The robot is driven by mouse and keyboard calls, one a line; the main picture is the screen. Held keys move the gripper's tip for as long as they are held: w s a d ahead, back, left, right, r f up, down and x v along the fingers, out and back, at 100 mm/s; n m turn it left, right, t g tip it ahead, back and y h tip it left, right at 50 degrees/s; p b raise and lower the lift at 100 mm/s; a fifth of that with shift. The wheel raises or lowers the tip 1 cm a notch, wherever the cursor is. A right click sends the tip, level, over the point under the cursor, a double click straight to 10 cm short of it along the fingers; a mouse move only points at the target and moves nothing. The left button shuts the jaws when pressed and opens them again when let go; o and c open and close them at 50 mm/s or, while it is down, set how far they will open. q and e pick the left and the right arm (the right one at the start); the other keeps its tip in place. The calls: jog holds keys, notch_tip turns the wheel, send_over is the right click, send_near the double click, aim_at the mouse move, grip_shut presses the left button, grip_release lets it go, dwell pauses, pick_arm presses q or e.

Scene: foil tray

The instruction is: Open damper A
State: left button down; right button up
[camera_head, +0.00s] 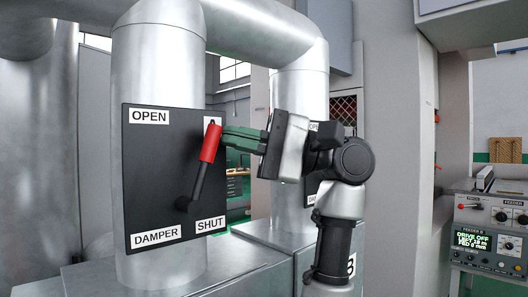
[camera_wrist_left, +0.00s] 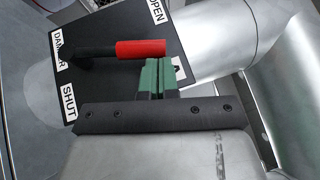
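The damper lever has a red grip (camera_head: 210,142) on a black arm that rises from a pivot low on a black plate (camera_head: 150,185). It points up and slightly right. The plate reads OPEN at top left, SHUT at bottom right and DAMPER at bottom left; a white label at top right is mostly hidden behind the grip. My left gripper (camera_head: 226,134) has its green fingers together at the right side of the grip's upper end. The left wrist view shows the fingertips (camera_wrist_left: 161,62) beside the end of the red grip (camera_wrist_left: 140,49); contact is unclear. My right gripper is out of view.
The plate is on a wide metal duct (camera_head: 160,60). A second duct (camera_head: 300,90) with a similar plate stands behind my left gripper. A grey metal housing (camera_head: 240,265) lies below. A feeder control panel (camera_head: 490,230) stands at far right.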

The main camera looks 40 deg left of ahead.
aim_at(222, 126)
pick_arm(q)
jog(key=s, duration=0.1)
jog(key=s+r+n, duration=0.1)
jog(key=s+t+h, duration=0.1)
jog(key=shift+s+a+r+p, duration=0.1)
jog(key=shift+a+r+p, duration=0.05)
jog(key=shift+r+p, duration=0.15)
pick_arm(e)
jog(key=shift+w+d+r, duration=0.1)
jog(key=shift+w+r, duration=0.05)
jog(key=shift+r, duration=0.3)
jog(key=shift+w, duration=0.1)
